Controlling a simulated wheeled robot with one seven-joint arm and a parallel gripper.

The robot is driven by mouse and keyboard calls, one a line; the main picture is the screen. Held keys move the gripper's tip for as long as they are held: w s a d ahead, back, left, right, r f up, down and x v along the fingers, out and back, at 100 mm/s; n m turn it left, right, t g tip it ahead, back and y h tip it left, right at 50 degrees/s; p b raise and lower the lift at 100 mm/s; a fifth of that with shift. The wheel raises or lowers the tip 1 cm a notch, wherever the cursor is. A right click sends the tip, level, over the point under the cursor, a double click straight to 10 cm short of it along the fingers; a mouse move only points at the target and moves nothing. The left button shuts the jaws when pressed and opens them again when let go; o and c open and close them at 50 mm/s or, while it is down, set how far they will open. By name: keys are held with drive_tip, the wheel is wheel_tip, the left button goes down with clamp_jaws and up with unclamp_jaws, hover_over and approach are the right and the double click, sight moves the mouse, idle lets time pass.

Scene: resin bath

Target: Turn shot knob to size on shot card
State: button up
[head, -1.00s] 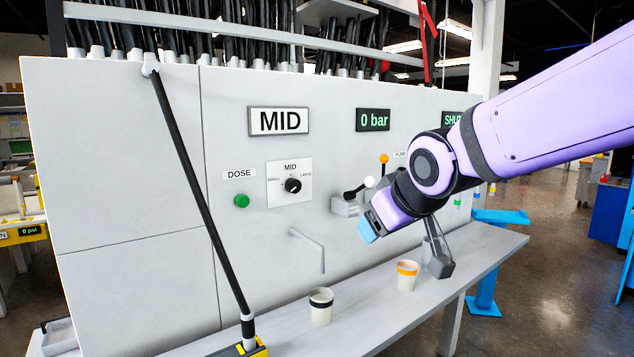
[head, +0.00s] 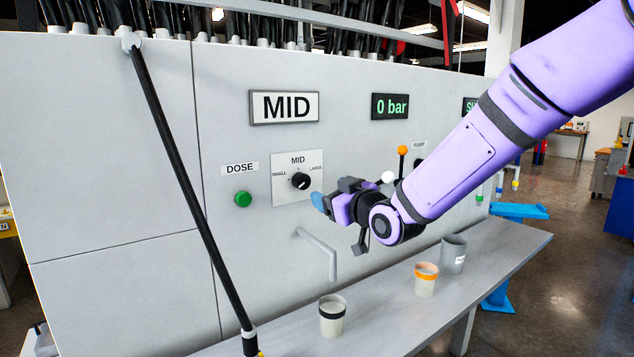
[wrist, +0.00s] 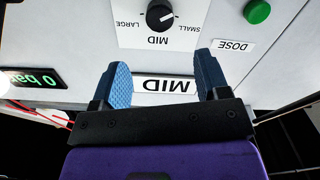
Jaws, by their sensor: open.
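The shot knob (head: 300,181) is a round black dial with a white mark, on a small white plate marked SMALL, MID and LARGE. I cannot tell for sure which label its mark points to. The shot card (head: 284,106) above it reads MID. My gripper (head: 319,202) is in front of the panel, just below and right of the knob. In the wrist view, my gripper (wrist: 160,65) is open and empty, with blue fingertips spread wide. The knob (wrist: 160,16) lies beyond the fingertips, apart from them, and the upside-down shot card (wrist: 163,84) shows between the fingers.
A green DOSE button (head: 243,199) is left of the knob. A bent spout (head: 322,250) sticks out below. A black-banded cup (head: 332,316), an orange-banded cup (head: 426,279) and a grey cup (head: 453,254) stand on the shelf. A black pole (head: 190,190) slants across the left.

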sight(305, 182)
drive_tip(key=x, duration=1)
drive_tip(key=shift+w+a, duration=0.2)
drive_tip(key=shift+w, duration=0.05)
drive_tip(key=c, duration=0.9)
